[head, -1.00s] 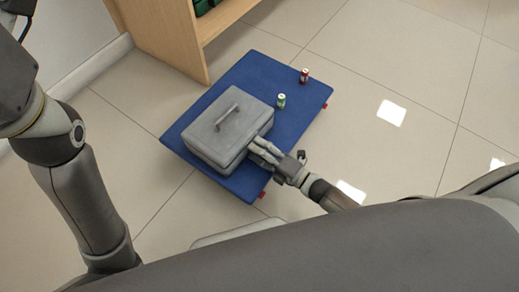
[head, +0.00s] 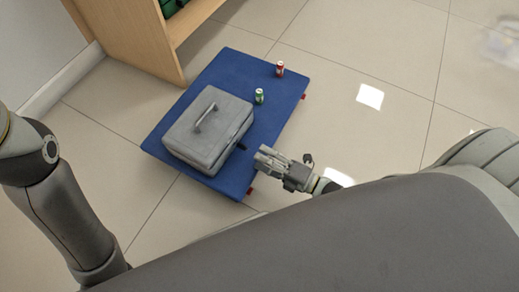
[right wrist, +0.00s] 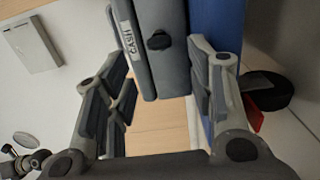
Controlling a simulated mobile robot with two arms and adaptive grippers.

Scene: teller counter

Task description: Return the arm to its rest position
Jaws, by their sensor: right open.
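My right gripper (head: 264,158) is open and empty in the head view, just off the front right side of a grey case (head: 208,130), with a gap between them. The case lies flat on a blue platform (head: 222,68), its handle (head: 205,117) on top. In the right wrist view, the open fingers (right wrist: 162,80) stand either side of the case's label and dark latch (right wrist: 158,40). My left arm comes in at the left of the head view, but its gripper is out of view.
A red can (head: 279,69) and a green can (head: 259,96) stand on the platform behind the case. A wooden shelf unit (head: 130,40) stands at the back left. The tiled floor (head: 385,140) to the right is clear.

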